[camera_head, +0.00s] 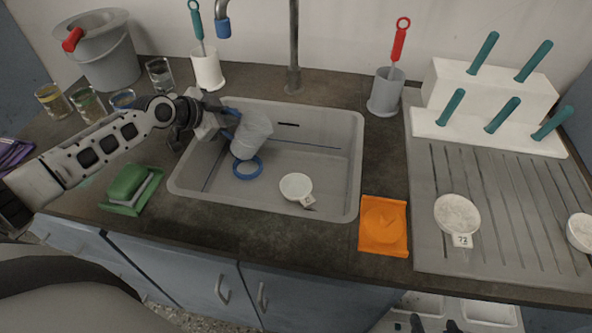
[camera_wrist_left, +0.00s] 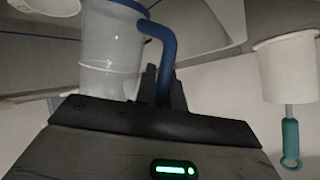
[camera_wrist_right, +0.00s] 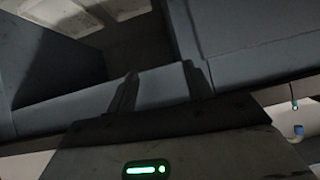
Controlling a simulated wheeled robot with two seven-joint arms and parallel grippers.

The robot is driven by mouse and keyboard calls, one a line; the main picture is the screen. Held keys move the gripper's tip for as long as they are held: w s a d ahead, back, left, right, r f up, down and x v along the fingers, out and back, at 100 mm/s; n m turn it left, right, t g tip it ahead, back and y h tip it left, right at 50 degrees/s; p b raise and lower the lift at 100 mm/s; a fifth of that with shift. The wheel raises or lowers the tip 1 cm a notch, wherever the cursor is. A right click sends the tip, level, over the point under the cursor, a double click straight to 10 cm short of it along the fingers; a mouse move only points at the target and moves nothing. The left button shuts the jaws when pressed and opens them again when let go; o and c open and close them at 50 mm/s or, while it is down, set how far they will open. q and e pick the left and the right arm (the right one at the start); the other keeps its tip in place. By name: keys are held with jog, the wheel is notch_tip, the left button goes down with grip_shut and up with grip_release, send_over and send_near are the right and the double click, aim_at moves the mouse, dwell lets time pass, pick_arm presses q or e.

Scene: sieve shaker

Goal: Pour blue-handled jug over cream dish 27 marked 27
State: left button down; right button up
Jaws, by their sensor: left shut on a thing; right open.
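The translucent jug (camera_head: 252,138) is held tilted over the left part of the sink. My left gripper (camera_head: 228,124) is shut on its blue handle (camera_wrist_left: 160,45). A blue ring (camera_head: 248,177) shows just below the jug; I cannot tell whether it is the jug's rim. A small pale dish (camera_head: 295,186) with an unreadable tag lies in the sink, right of the jug and apart from it. Another pale dish (camera_head: 582,232) is at the right edge. My right gripper (camera_head: 435,324) is open and empty, low in front of the counter.
The grey sink (camera_head: 340,190) has free floor at right. Glasses (camera_head: 160,75) and a grey bucket (camera_head: 108,60) stand behind my left arm. A white block with teal handles (camera_head: 490,95) stands at right.

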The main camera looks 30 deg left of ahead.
pick_arm(q)
jog(key=a+r+n+t+h, duration=0.1)
jog(key=a+r+n+h, duration=0.1)
jog(key=r, duration=1)
jog(key=shift+s+a+n+h+b, duration=0.15)
jog(key=shift+a+n+h+b, duration=0.2)
jog(key=shift+a+h, duration=0.4)
pick_arm(e)
jog(key=shift+w+a, duration=0.2)
jog(key=shift+w, duration=0.1)
pick_arm(q)
jog(key=shift+f, duration=0.1)
